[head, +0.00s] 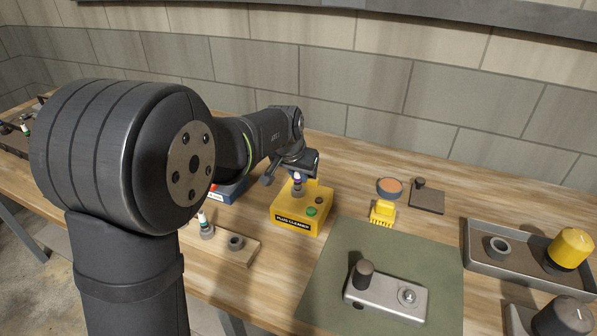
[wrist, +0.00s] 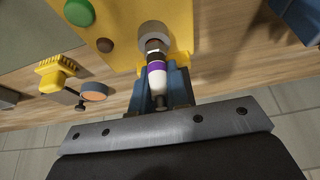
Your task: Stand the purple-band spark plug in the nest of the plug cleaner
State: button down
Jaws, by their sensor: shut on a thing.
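The plug cleaner (head: 288,213) is a yellow box with a dark label, standing on the bench. It also shows in the wrist view (wrist: 120,45). My gripper (head: 299,172) is above its far part, with blue jaws (wrist: 161,92) shut on the white body of the purple-band spark plug (wrist: 156,76). The plug (head: 297,187) points metal end down and looks close to upright. In the wrist view its metal end meets the grey ring of the nest (wrist: 153,31). I cannot tell how deep it sits, as the ring hides its tip.
A green button (head: 312,211) and a brown one are on the cleaner's top. A yellow brush (head: 383,212), a round orange-topped tin (head: 390,187) and a green mat (head: 330,285) lie right.

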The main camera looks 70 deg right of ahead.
jog(key=c, duration=1.3)
grip_release()
jog(key=v, duration=1.7)
jog(key=shift+a+r, duration=0.1)
jog(key=shift+r, duration=0.15)
jog(key=shift+f, duration=0.15)
jog(key=x, duration=1.7)
jog(key=shift+f, duration=0.15)
jog(key=shift+r, duration=0.35)
